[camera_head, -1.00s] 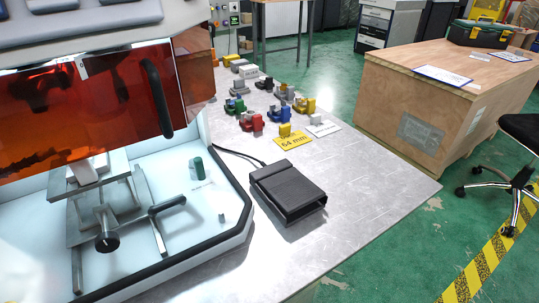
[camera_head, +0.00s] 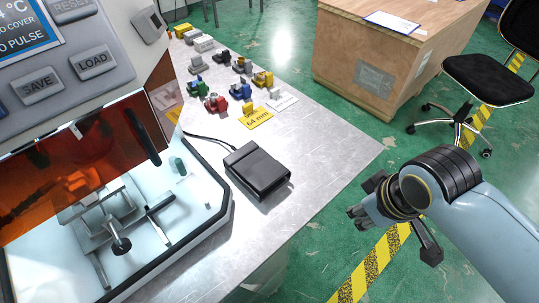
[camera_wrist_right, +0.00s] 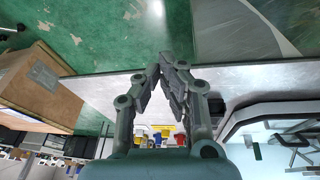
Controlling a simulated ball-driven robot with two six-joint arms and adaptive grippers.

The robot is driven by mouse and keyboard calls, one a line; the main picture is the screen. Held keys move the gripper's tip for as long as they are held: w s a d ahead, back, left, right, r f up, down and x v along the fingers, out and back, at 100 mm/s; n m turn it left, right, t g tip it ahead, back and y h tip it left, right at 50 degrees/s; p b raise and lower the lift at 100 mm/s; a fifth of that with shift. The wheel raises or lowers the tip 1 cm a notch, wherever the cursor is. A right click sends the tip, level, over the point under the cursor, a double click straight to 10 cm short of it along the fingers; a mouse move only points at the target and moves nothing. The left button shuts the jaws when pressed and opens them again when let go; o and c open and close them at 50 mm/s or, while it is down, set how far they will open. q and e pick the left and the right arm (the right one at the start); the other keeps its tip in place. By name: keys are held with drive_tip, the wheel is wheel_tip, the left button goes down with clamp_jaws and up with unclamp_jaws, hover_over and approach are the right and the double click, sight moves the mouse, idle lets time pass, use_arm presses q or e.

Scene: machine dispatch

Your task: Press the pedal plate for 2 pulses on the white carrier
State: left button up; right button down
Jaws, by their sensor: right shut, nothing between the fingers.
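The black pedal plate (camera_head: 257,170) lies on the grey table beside the machine, with a cable running from its back. My right gripper (camera_head: 356,216) is over the floor, right of the table edge and apart from the pedal. In the right wrist view my right gripper (camera_wrist_right: 160,66) is shut and empty, its fingertips together. Inside the machine a metal fixture (camera_head: 118,222) with a black knob stands partly behind the orange cover (camera_head: 80,160). A white carrier on that fixture is hard to make out now, partly hidden by the cover. My left gripper is out of view.
Several coloured parts, including a red one (camera_head: 215,102) and a blue one (camera_head: 240,90), stand behind the pedal near a yellow "64 mm" card (camera_head: 256,117). A wooden crate (camera_head: 375,75) and a black chair (camera_head: 488,78) stand beyond the table. The table right of the pedal is clear.

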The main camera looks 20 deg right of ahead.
drive_tip(key=w+a+r+n+t+y+p, duration=0.1)
drive_tip(key=w+a+r+n+p, duration=0.25)
drive_tip(key=w+r, duration=0.4)
drive_tip(key=w+a+r+n+t+y, duration=0.1)
drive_tip(key=w+a+n+t+y, duration=0.1)
drive_tip(key=w+a+n, duration=0.7)
drive_tip(key=w+a+y, duration=0.1)
drive_tip(key=w, duration=0.3)
drive_tip(key=shift+w+a+r+y+p, duration=0.25)
drive_tip(key=shift+a+r+y+p, duration=0.05)
drive_tip(key=shift+y+p, duration=0.1)
drive_tip(key=shift+f+n, duration=0.15)
drive_tip(key=shift+n, duration=0.1)
drive_tip(key=b, duration=0.7)
hover_over(256, 169)
wheel_tip(256, 169, down, 7)
drive_tip(key=shift+r, duration=0.15)
drive_tip(key=shift+f+b, duration=0.55)
drive_tip(key=shift+f, duration=0.35)
drive_tip(key=shift+s+f, duration=0.1)
drive_tip(key=shift+f, duration=0.3)
